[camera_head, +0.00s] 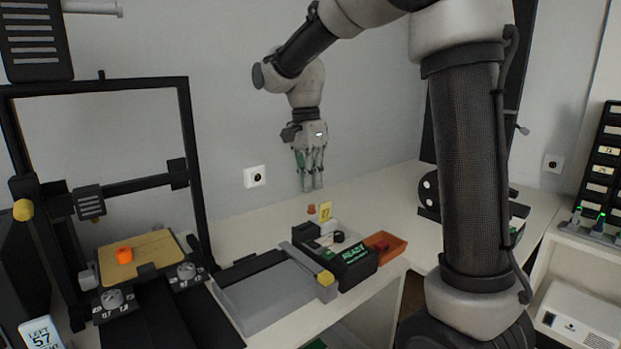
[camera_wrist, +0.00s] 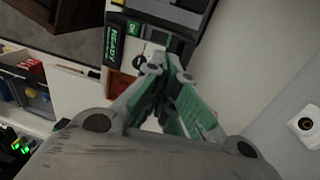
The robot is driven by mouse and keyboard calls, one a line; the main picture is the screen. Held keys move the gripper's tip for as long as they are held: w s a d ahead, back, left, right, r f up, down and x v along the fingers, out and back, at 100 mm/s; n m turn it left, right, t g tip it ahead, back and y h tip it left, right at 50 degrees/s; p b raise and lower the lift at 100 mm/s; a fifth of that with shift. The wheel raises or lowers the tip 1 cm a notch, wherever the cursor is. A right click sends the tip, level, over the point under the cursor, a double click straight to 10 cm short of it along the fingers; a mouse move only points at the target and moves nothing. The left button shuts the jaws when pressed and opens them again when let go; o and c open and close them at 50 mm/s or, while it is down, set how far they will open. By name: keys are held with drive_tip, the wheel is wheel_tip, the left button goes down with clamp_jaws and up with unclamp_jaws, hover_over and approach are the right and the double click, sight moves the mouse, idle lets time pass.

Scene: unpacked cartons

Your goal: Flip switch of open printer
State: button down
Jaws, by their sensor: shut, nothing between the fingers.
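An open-frame black printer (camera_head: 188,120) stands at the left in the head view, with a small orange piece (camera_head: 124,255) on its tan bed (camera_head: 150,268). Grey knobs (camera_head: 112,299) sit along its front. I cannot clearly make out its switch. My gripper (camera_head: 311,187) hangs fingers down, shut and empty, above the back of the counter and to the right of the printer. In the wrist view my gripper (camera_wrist: 160,68) shows its green fingers close together, near a black unit with a lit READY panel (camera_wrist: 116,45).
The READY unit (camera_head: 352,263) stands at the counter's front with a grey flat-topped machine (camera_head: 262,296) and a red-orange tray (camera_head: 386,248). A wall socket (camera_head: 255,176) is behind. Dark drawers (camera_head: 606,160) stand far right.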

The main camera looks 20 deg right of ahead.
sight(321, 245)
drive_tip(key=shift+r, duration=0.4)
drive_tip(key=shift+s+d+r, duration=0.2)
drive_tip(key=shift+s+d, duration=0.15)
drive_tip(key=shift+s, duration=0.2)
drive_tip(key=f, duration=0.4)
drive_tip(key=s+f, duration=0.1)
drive_tip(key=f, duration=0.9)
drive_tip(key=shift+s+d, duration=0.25)
drive_tip(key=shift+s, duration=0.1)
